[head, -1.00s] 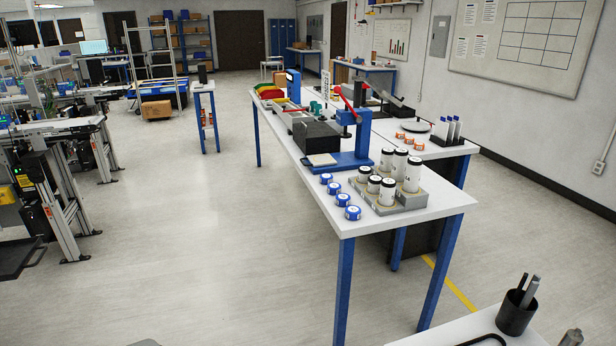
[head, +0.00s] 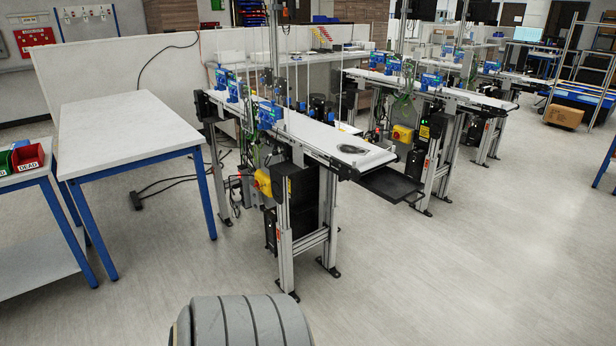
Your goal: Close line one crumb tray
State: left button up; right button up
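A black crumb tray (head: 391,185) sticks out from under the right end of the nearest belt conveyor (head: 310,135). It looks flat, level and pulled out beyond the belt end. No line number is readable on this conveyor. A dark roundish patch or object (head: 366,157) lies on the white belt near that end. Neither of my grippers is in view. Only a grey ribbed part, which looks like one of my arm links, shows at the bottom edge.
A white table with blue legs (head: 125,135) stands left of the conveyor. A bench with a red bin (head: 28,156) is at the far left. More conveyors (head: 440,92) stand behind to the right. The floor (head: 460,270) in front and to the right is clear.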

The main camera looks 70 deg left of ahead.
aim_at(391, 186)
jog(key=u, duration=1.6)
